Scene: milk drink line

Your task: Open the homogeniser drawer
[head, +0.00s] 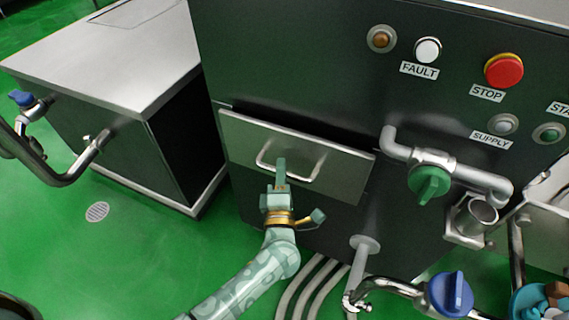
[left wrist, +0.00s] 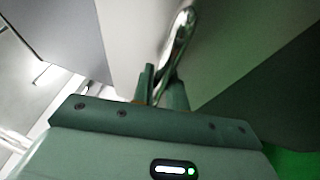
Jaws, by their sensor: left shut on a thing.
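The homogeniser drawer (head: 240,140) is a grey metal front low on the dark machine. Its bar handle (head: 308,178) is a silver loop on that front. A dark strip runs along the drawer's top edge; I cannot tell how far the front stands out. My left gripper (head: 281,170) reaches up from below and is shut on the left part of the handle. In the left wrist view the handle (left wrist: 181,33) passes between the fingers of my left gripper (left wrist: 163,78), beside the pale drawer front (left wrist: 134,40). My right gripper is not in view.
A green-handled valve (head: 430,184) and pipe stick out right of the drawer. A blue valve (head: 450,294) and grey hoses (head: 305,288) are below. Buttons, including red STOP (head: 503,70), are above. A steel cabinet (head: 150,75) stands left; green floor in front is mostly clear.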

